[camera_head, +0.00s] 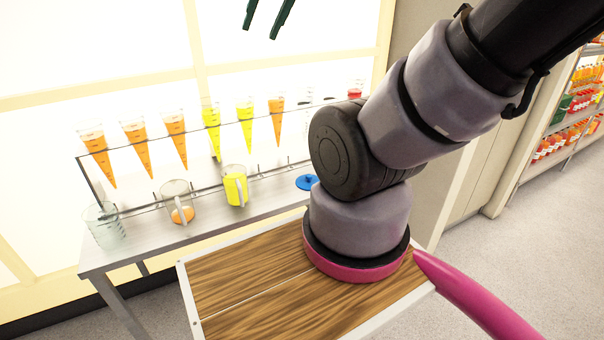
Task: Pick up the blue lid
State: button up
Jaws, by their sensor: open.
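The blue lid (306,182) lies flat on the grey shelf table (150,248), just left of my arm. It is a small round disc with a raised middle. My gripper (266,14) shows only as two dark finger ends at the top edge of the picture. They are apart with nothing between them, so it is open and empty. It appears well above the lid in the picture and a little left of it, not touching it. The rest of the gripper is out of frame.
A rack (135,157) holds several cones of orange and yellow juice behind the lid. A clear beaker (104,228), an orange-bottomed jug (177,203) and a yellow jug (235,186) stand left of the lid. Bottle shelves (575,110) stand far right.

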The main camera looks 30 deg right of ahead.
aim_at(305, 182)
jog(key=i+j, duration=0.15)
jog(key=i+j+z, duration=0.1)
jog(key=j+z, duration=0.35)
jog(key=i+j+z, duration=0.1)
jog(key=j+z, duration=0.15)
jog(key=z, duration=1.6)
